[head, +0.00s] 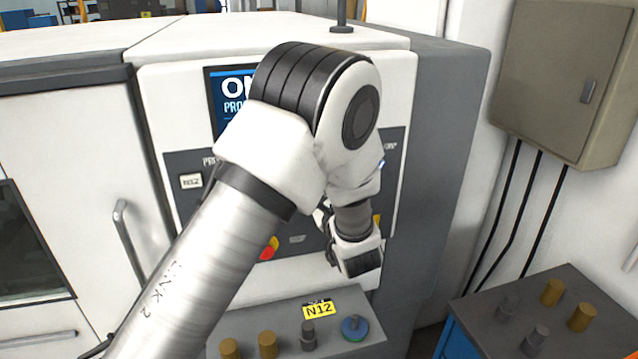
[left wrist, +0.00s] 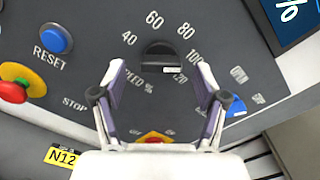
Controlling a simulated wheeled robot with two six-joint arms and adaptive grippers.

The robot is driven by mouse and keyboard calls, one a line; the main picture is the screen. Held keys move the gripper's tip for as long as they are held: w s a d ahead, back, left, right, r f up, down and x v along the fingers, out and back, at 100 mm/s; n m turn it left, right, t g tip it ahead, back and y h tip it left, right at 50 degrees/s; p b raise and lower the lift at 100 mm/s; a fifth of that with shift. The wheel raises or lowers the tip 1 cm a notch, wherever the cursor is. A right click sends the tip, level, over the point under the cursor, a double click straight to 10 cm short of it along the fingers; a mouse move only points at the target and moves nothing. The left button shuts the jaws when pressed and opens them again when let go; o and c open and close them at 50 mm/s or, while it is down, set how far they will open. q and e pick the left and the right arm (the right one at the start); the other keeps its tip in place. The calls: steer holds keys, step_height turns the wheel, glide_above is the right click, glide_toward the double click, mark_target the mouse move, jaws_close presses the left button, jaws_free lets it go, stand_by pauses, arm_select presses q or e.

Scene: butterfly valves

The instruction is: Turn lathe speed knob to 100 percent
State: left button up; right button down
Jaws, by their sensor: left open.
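The lathe speed knob (left wrist: 160,57) is dark, with a white mark at its lower right. It sits on the grey panel (left wrist: 95,20) within a dial printed 40, 60, 80, 100 and 120, above the words "SPEED %". My left gripper (left wrist: 160,71) is open, one finger to each side of the knob; I cannot tell whether either touches it. In the head view my left gripper (head: 358,258) is in front of the lathe (head: 400,200), and my arm hides the knob and much of the panel. My right gripper is not in view.
A blue RESET button (left wrist: 55,40) and a red stop button (left wrist: 20,83) on yellow lie left of the knob. A shelf (head: 285,340) with several small parts is below. A grey wall cabinet (head: 550,80) and a dark-topped bench (head: 480,310) stand right.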

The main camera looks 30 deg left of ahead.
arm_select(q)
steer(key=v, duration=0.5)
